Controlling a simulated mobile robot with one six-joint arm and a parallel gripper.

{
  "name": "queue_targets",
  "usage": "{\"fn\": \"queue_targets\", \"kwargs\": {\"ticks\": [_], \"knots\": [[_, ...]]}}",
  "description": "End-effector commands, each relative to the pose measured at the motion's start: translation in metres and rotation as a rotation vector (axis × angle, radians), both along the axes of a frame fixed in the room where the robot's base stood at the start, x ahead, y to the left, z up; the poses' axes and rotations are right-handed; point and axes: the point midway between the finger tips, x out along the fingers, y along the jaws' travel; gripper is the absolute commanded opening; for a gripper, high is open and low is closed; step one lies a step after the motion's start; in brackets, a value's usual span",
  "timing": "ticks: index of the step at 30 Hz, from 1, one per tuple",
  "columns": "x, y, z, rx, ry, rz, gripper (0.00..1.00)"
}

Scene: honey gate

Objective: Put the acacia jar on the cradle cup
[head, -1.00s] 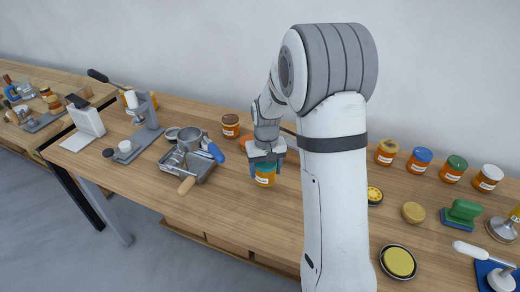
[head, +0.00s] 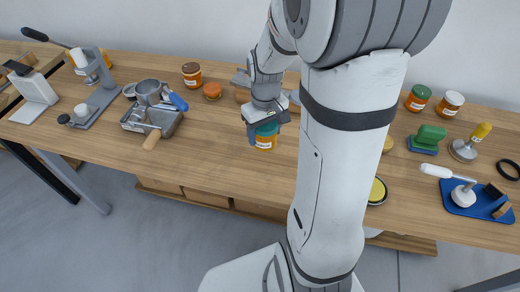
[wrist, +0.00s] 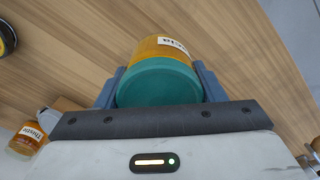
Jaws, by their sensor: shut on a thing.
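The acacia jar (head: 265,140) is an amber jar with a teal-green lid, held upright in my gripper (head: 265,122) around the lid. In the wrist view the jar (wrist: 158,80) sits between the two blue-grey fingers of my gripper (wrist: 160,88), its label partly visible and upside down. The jar is low over the middle of the table; whether its base touches the wood cannot be told. I cannot make out which object is the cradle cup. A grey stand (head: 98,98) with a small white knob is at the left.
A grey tray (head: 155,122) with a metal pot and wooden-handled tool stands left of the jar.

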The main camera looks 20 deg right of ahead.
Motion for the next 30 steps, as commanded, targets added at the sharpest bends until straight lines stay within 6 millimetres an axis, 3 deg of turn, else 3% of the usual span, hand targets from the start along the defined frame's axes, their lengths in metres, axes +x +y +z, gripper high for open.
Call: {"fn": "queue_targets", "kwargs": {"ticks": [13,26,27,30], "knots": [[0.0,0.0,-0.054,0.0,0.001,0.0,0.28],[0.001,0.0,-0.062,-0.001,-0.003,0.0,0.28],[0.0,0.0,-0.062,-0.001,-0.002,0.0,0.64],[0.0,0.0,-0.061,-0.001,-0.002,0.0,0.72]]}}
